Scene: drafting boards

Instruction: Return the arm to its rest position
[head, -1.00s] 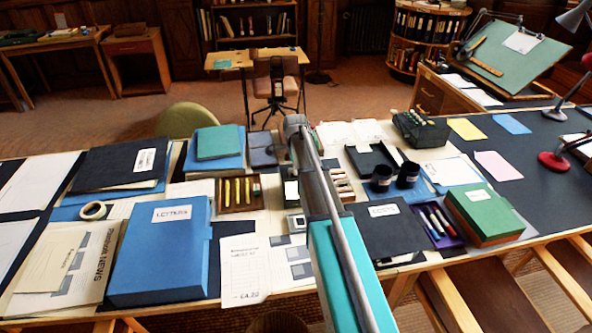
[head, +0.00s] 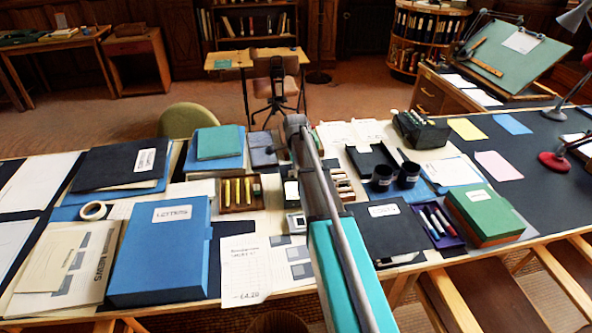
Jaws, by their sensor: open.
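My arm (head: 340,235) reaches from the bottom edge of the head view up over the middle of the long desk. It has a teal link with a grey tube beside it and ends visibly at a grey joint (head: 295,123) near the desk's far edge. My gripper does not show; I cannot tell what is beyond or below that joint.
Under and beside the arm lie a pencil tray (head: 240,206), a blue letters box (head: 160,255), two dark cups (head: 381,179), a black folder (head: 385,240) and a green box (head: 485,216). The dark right-hand desktop (head: 535,180) has clear room.

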